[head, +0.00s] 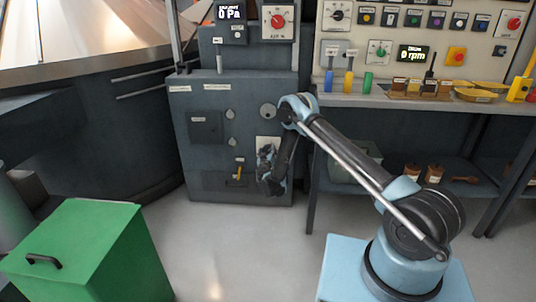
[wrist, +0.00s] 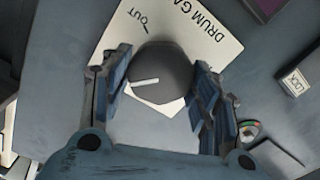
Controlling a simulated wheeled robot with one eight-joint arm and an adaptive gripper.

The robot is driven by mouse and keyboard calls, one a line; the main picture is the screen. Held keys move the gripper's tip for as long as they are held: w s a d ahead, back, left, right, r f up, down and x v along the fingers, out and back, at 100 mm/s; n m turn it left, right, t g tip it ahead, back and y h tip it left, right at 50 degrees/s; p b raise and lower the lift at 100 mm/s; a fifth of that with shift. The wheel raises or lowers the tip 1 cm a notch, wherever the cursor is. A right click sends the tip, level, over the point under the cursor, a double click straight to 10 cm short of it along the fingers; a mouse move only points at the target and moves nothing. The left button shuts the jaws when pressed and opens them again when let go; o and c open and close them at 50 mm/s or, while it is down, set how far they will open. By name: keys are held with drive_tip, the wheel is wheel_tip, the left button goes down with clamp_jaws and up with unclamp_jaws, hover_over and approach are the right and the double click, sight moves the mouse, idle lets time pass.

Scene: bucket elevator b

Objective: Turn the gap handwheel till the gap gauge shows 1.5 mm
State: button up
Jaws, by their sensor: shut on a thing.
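The gap handwheel shows in the wrist view as a dark round knob (wrist: 163,66) with a white pointer line. It sits on a pale plate (wrist: 205,32) lettered "DRUM GA…" and "OUT"; the rest of the lettering is hidden. My gripper (wrist: 158,80) has one finger on each side of the knob and is shut on it. In the head view my gripper (head: 268,170) is at the front of the grey cabinet (head: 205,165), just below the pale plate (head: 267,142), and hides the knob. I cannot make out a gap gauge reading.
A small round dial (wrist: 249,130) with coloured marks lies right of my gripper in the wrist view. A yellow handle (head: 239,172) is left of my gripper. A bench (head: 440,101) with controls stands right, a green bin (head: 95,250) front left. The floor between is clear.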

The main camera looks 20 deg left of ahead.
drive_tip(key=shift+w+d, duration=0.1)
drive_tip(key=o, duration=1)
drive_tip(key=shift+o, duration=0.2)
drive_tip(key=shift+r, duration=4.95)
